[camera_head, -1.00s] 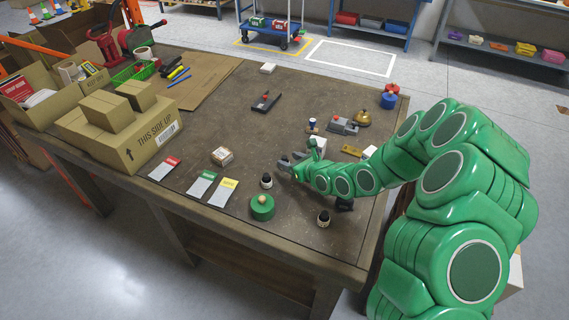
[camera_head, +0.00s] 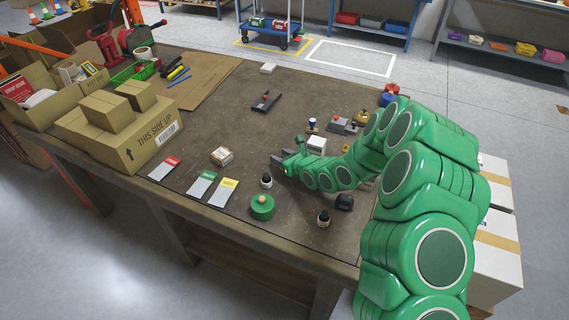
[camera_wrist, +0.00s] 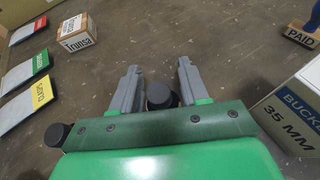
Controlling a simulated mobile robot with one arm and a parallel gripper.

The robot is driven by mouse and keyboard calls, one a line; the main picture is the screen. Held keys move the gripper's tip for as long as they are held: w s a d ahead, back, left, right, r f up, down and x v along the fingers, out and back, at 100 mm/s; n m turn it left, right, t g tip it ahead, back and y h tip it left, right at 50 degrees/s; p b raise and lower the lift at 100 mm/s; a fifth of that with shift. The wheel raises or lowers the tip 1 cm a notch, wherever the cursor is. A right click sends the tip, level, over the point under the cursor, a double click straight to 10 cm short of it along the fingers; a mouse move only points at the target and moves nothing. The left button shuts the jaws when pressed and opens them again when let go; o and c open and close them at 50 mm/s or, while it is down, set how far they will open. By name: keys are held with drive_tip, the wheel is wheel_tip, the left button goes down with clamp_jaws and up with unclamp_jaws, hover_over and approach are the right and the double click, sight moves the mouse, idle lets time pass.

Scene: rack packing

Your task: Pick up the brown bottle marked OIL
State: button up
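My gripper (camera_head: 274,162) is open, with its two grey fingers apart in the wrist view (camera_wrist: 156,80). A black-capped bottle (camera_wrist: 160,95) shows between the fingers, partly hidden by my gripper's body; I see no contact. Another dark-capped bottle (camera_wrist: 57,135) stands left of my gripper in the wrist view. In the head view, one small dark bottle (camera_head: 266,182) stands upright just below my gripper and another (camera_head: 323,219) stands nearer the table's front edge. No OIL marking is readable, so I cannot tell which bottle bears it.
A white box (camera_head: 316,146) stands right of my gripper. A green round object (camera_head: 262,207) and red, green and yellow cards (camera_head: 222,192) lie in front and left. A small carton (camera_head: 222,156) stands left. The table middle (camera_head: 215,115) is mostly clear.

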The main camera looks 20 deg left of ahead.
clamp_jaws()
idle(0.3)
